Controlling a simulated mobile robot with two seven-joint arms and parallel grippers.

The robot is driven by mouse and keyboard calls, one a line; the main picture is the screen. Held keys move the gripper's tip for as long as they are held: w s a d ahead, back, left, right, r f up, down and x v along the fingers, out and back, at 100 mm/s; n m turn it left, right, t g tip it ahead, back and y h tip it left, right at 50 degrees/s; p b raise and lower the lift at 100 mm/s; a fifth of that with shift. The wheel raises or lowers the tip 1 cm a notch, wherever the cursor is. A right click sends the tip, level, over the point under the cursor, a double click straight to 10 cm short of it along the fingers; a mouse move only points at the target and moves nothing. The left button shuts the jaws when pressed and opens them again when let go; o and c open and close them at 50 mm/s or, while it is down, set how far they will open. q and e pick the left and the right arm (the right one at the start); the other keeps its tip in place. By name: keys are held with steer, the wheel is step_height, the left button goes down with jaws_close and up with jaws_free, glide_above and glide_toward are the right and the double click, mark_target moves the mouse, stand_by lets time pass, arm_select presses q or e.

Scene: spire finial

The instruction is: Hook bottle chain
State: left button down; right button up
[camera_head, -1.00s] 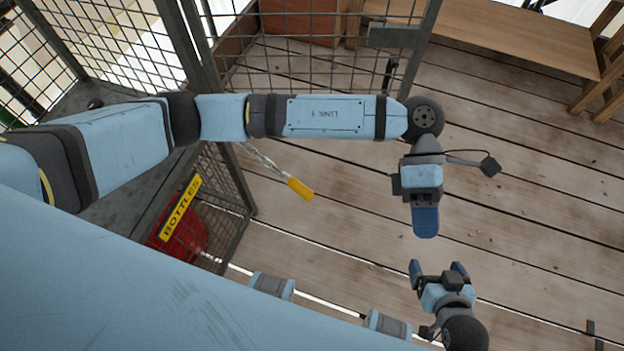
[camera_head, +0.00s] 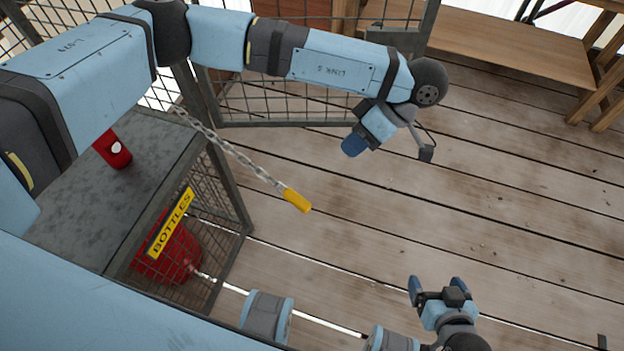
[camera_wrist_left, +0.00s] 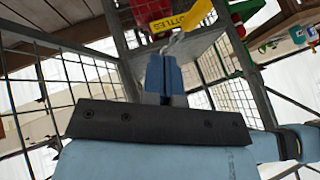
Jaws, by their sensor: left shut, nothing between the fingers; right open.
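The metal chain (camera_head: 230,150) runs from the cage post at the upper left and ends in a yellow grip (camera_head: 297,200), which hangs out over the deck. A red bottle (camera_head: 170,255) stands in the mesh cage behind the yellow BOTTLES sign (camera_head: 170,223). My left gripper (camera_head: 354,145) is shut and empty, up and to the right of the yellow grip, apart from it in the head view. In the left wrist view its blue fingers (camera_wrist_left: 164,75) are together, with the sign (camera_wrist_left: 187,20) beyond them. My right gripper (camera_head: 438,285) is open and empty at the lower right.
A small red object (camera_head: 112,150) stands on the cage's grey top (camera_head: 85,205). A mesh gate (camera_head: 300,100) stands behind my left arm. A wooden bench (camera_head: 510,50) is at the upper right. The plank deck between is clear.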

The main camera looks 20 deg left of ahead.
arm_select(q)
steer(key=s+a+f, duration=0.6)
steer(key=f, duration=0.2)
steer(key=shift+s+a+p, duration=0.3)
steer(key=shift+s+a, duration=0.05)
steer(key=shift+s, duration=0.05)
